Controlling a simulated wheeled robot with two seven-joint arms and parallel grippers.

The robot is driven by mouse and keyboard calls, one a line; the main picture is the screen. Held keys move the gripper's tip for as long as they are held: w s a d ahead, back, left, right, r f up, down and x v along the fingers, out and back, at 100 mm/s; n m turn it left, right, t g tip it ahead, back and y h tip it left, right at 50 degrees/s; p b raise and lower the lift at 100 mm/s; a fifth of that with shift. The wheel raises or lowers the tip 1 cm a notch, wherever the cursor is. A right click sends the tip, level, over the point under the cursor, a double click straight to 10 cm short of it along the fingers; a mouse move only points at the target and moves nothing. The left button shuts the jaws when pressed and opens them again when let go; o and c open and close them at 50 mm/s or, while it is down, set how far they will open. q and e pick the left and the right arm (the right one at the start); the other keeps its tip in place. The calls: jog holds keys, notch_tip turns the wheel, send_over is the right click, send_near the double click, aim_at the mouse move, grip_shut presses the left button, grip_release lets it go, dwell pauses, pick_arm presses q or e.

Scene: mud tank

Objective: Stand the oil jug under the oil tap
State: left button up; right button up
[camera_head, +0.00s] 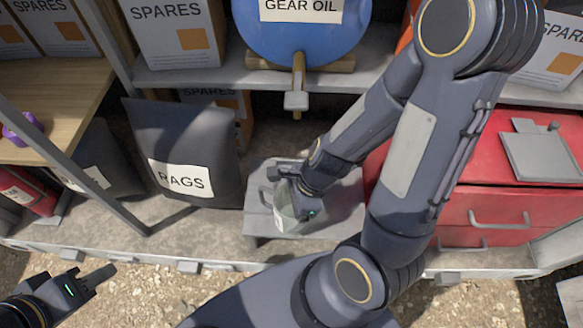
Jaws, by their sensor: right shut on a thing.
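The oil jug (284,217) is a pale, translucent jug with a handle on its left side. It stands upright on or just over a low grey stand (345,213); I cannot tell whether its base touches. My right gripper (293,190) is shut on the jug near its rim and hides part of it. The oil tap (297,92) sticks out from the front of the blue gear oil drum (305,35), above and behind the jug in the picture. My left gripper (98,280) is at the lower left, away from everything; its finger opening is not clear.
A dark rags bag (185,145) stands left of the grey stand. A red drawer cabinet (490,205) is at the right. Spares boxes (175,35) sit on the upper shelf. A slanted grey post (75,165) crosses the left side.

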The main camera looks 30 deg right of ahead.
jog(key=w+d+f, duration=0.1)
jog(key=w+d, duration=0.1)
jog(key=w, duration=0.2)
jog(key=w+d+f, duration=0.1)
jog(key=w+d, duration=0.2)
jog(key=w, duration=0.1)
jog(key=w+d+f, duration=0.1)
jog(key=w+d, duration=0.1)
jog(key=w, duration=0.2)
jog(key=shift+w+d+f, duration=0.1)
jog(key=shift+d+f, duration=0.15)
jog(key=shift+f, duration=0.05)
jog(key=shift+f, duration=0.2)
jog(key=o, duration=0.9)
jog(key=shift+r, duration=0.1)
jog(key=shift+o, duration=0.2)
jog(key=s+d+r+b, duration=0.1)
jog(key=s+d, duration=0.3)
jog(key=d, duration=0.8)
jog(key=shift+r, duration=0.2)
